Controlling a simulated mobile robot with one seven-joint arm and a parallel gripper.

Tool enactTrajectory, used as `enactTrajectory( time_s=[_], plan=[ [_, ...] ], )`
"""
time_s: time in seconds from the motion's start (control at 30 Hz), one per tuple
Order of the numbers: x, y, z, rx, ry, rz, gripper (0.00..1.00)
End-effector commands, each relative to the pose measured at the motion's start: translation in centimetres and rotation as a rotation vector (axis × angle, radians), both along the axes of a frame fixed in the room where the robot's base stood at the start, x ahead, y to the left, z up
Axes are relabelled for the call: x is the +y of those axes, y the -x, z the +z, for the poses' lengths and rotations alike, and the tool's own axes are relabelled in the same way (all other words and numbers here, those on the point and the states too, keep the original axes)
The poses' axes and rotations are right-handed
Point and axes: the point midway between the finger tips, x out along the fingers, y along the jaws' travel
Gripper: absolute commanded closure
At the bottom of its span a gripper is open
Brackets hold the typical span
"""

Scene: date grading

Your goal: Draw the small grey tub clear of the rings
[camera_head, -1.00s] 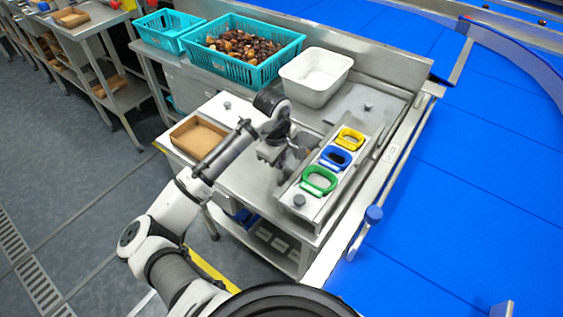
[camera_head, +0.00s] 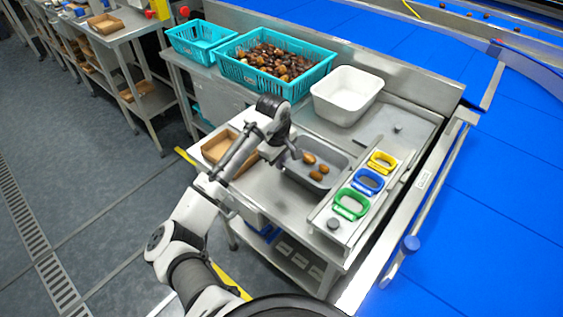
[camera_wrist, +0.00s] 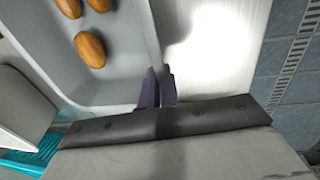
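The small grey tub (camera_head: 333,184) stands on the steel bench with three brown dates in it, just left of the strip of rings. Its corner is close to the strip, and I cannot tell whether they touch. The rings are green (camera_head: 351,194), blue (camera_head: 368,172) and yellow (camera_head: 383,153). My gripper (camera_head: 296,153) is at the tub's left side. In the wrist view my gripper (camera_wrist: 160,84) has its two dark fingers close together at the tub's wall, apparently shut on it. The tub (camera_wrist: 118,75) shows there with dates at upper left. The contact is partly hidden.
A white bin (camera_head: 346,112), a teal crate of dates (camera_head: 262,82) and an empty teal crate (camera_head: 190,52) stand behind. A brown tray (camera_head: 216,148) lies to the left. The blue conveyor (camera_head: 490,220) and its rail are at right. Bare bench lies in front of the tub.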

Motion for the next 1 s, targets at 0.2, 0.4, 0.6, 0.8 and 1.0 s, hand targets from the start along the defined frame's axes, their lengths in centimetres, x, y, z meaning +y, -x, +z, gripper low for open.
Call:
enactTrajectory(
  time_s=[0.2,0.4,0.6,0.8,1.0],
  plan=[
    [0.11,-0.19,0.0,0.0,0.0,-0.001,1.0],
    [0.1,-0.19,0.0,0.0,0.0,-0.001,1.0],
    [0.09,-0.17,-0.01,0.0,0.0,-0.001,0.73],
    [0.09,-0.17,-0.01,0.0,0.0,-0.001,0.71],
    [0.11,-0.13,0.65,-0.001,0.0,-0.002,0.71]
  ],
)
